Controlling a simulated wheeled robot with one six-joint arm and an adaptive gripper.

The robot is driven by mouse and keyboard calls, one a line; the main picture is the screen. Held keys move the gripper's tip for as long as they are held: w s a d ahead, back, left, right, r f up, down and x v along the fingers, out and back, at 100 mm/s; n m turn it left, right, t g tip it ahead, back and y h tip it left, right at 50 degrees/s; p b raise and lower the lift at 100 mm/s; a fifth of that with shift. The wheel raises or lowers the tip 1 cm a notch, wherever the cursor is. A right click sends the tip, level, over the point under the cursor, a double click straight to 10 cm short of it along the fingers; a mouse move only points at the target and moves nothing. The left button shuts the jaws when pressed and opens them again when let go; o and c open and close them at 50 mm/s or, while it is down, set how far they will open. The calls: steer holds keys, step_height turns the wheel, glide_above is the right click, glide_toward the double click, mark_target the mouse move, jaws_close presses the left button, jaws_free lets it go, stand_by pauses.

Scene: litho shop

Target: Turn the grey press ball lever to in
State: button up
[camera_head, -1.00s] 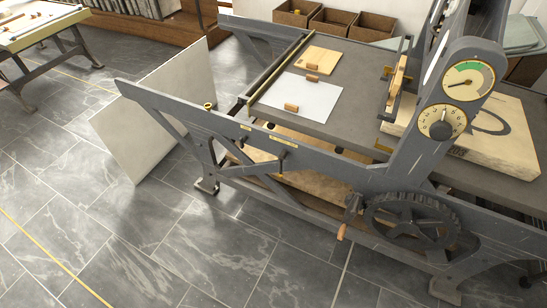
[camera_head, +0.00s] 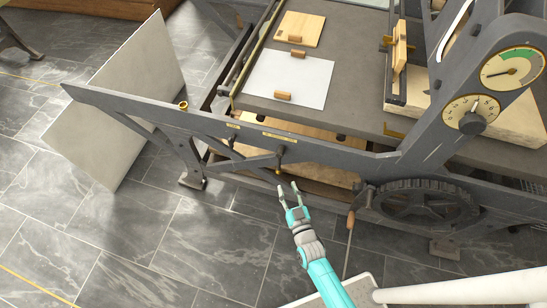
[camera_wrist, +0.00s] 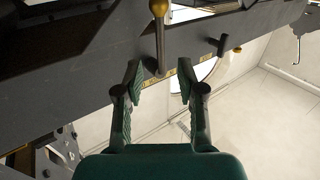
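The grey press (camera_head: 340,157) has a short ball lever (camera_head: 280,155) on its near side rail. The lever hangs down, with a brass ball at its lower end. In the wrist view the lever (camera_wrist: 160,40) shows as a shaft with the brass ball at the top edge and its other end between the fingertips. My gripper (camera_head: 289,187) is just below the lever in the head view, pointing at the rail. It also shows in the wrist view (camera_wrist: 160,78), with its two fingers spread apart and nothing held. Whether a finger touches the lever I cannot tell.
Small yellow label plates (camera_head: 280,136) sit on the rail. A second brass knob (camera_head: 183,105) is further left. The crank handle (camera_head: 350,220) and gear wheel (camera_head: 428,203) are right of my gripper. A pale board (camera_head: 120,105) leans at left. Floor in front is clear.

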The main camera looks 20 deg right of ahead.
mark_target(279, 167)
steer(key=w, duration=1)
steer(key=shift+w+d, duration=0.2)
steer(key=shift+w, duration=0.15)
jaws_close()
